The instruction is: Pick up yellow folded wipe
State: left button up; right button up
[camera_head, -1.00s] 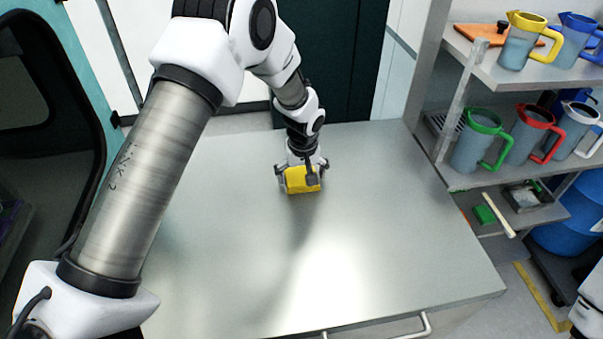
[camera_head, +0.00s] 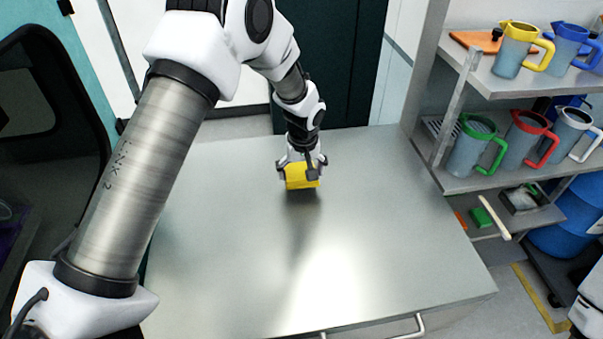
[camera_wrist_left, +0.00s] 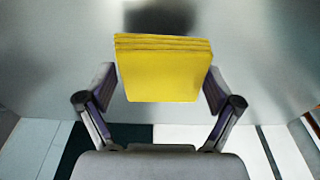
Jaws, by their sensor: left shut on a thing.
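The yellow folded wipe (camera_head: 300,175) is a small layered block near the back of the steel table (camera_head: 225,240) in the head view. My left gripper (camera_head: 302,172) is shut on it, with one finger at each side. In the left wrist view the wipe (camera_wrist_left: 165,72) shows its folded layers between the two fingers of the left gripper (camera_wrist_left: 160,90). A dark shadow lies beneath the wipe, which is held a little above the table top. My right gripper is not in view.
The rest of the table top is clear. A metal shelf (camera_head: 500,183) at the right holds several jugs with coloured handles, such as a green one (camera_head: 475,145). A blue drum (camera_head: 570,225) stands beside it. A dark cabinet door (camera_head: 330,60) is behind the table.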

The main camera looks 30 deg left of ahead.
pick_arm(q)
jog(key=s+d+p, duration=0.1)
jog(key=d, duration=0.3)
jog(key=s+d+r+p, duration=0.1)
jog(key=s+d+p, duration=0.1)
jog(key=d, duration=0.3)
jog(key=s+d+p, duration=0.1)
jog(key=d+p, duration=0.1)
jog(key=d, duration=0.3)
jog(key=shift+s+d+r, duration=0.2)
jog(key=shift+s+r, duration=0.05)
jog(key=shift+r, duration=0.05)
jog(key=shift+s+d, duration=0.15)
jog(key=shift+d, duration=0.3)
jog(key=shift+o, duration=0.6)
jog(key=shift+f, duration=0.1)
jog(key=shift+c, duration=1)
